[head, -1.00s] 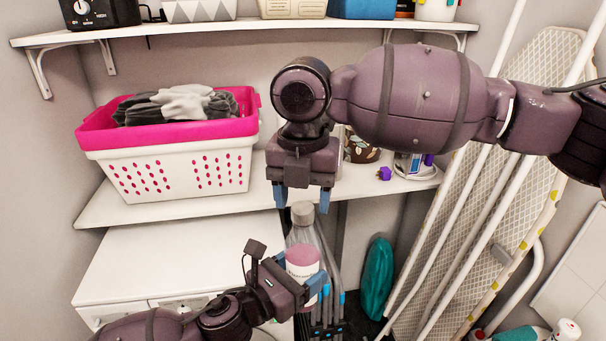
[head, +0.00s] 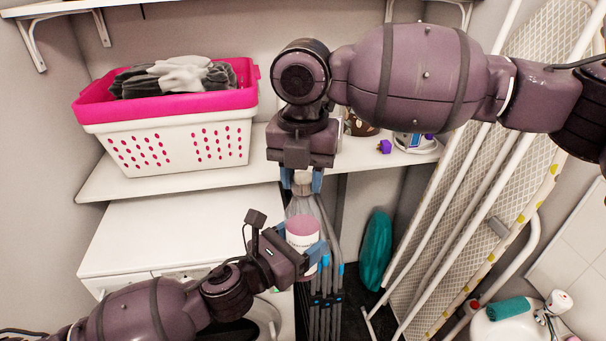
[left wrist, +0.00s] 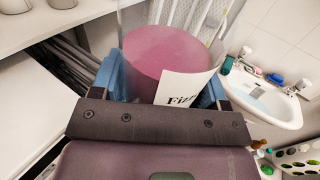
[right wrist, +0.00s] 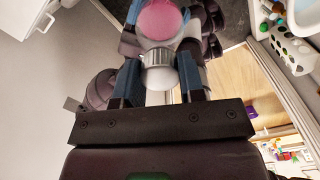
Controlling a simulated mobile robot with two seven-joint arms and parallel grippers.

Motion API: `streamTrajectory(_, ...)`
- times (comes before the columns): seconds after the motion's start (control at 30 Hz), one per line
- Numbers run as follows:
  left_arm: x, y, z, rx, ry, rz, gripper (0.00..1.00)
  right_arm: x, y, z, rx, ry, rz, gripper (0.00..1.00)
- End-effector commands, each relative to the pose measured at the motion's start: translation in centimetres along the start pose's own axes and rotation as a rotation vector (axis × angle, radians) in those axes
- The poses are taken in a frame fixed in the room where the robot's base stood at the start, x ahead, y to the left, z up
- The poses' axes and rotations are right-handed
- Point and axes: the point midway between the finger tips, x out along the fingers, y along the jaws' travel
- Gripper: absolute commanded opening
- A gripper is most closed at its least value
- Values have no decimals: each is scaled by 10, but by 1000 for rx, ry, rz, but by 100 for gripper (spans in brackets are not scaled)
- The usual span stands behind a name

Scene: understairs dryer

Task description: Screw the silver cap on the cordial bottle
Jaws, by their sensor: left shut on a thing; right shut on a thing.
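The cordial bottle (head: 302,208) is clear plastic with pink liquid and a white label, and stands roughly upright in the head view. My left gripper (head: 301,247) is shut around its body from the left; the pink liquid (left wrist: 168,52) and part of the label show between the fingers in the left wrist view. The silver cap (right wrist: 158,72) is at the bottle's neck in the right wrist view. My right gripper (head: 303,182) points down from above and is shut on the cap, one finger on each side. The thread under the cap is hidden.
A white and pink laundry basket (head: 170,130) with grey cloths stands on the shelf (head: 235,172) behind. A white machine top (head: 180,235) lies left. An ironing board (head: 470,170) leans at right. A sink (left wrist: 265,100) shows in the left wrist view.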

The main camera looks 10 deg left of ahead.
Motion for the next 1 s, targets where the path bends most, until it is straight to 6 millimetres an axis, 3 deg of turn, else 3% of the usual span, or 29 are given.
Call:
streamTrajectory(0.17, 0, 0, 2, 0, -3, 0, 2, 1, 0, 0, 144, 2, 0, 8)
streamTrajectory(1.0, 0, 0, 2, 1, -3, 0, 2, 1, 0, 0, 1353, 1, 0, 8)
